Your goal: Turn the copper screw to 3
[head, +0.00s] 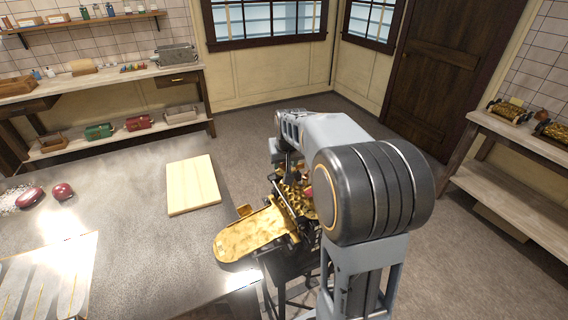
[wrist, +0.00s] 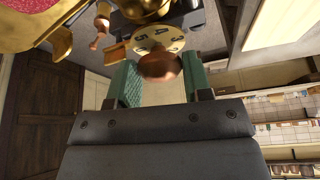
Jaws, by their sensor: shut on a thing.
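The copper screw (wrist: 160,66) has a rounded copper head and sits between the green-padded fingers of my gripper (wrist: 160,60) in the wrist view. My gripper is shut on it. Behind the head is a pale round dial (wrist: 154,42) with dark numerals; a 4 and a 5 seem to show, partly hidden by the screw. I cannot tell which number the screw is set to. The brass drop roller (head: 256,232) stands at the table's right edge in the head view. My arm covers its right side there, hiding the screw and my gripper.
A wooden board (head: 192,185) lies on the metal-topped table (head: 125,210), left of the roller. Two dark red objects (head: 30,198) (head: 63,191) and pale sheets (head: 50,280) lie further left. A side bench (head: 525,140) stands at right; open floor lies between.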

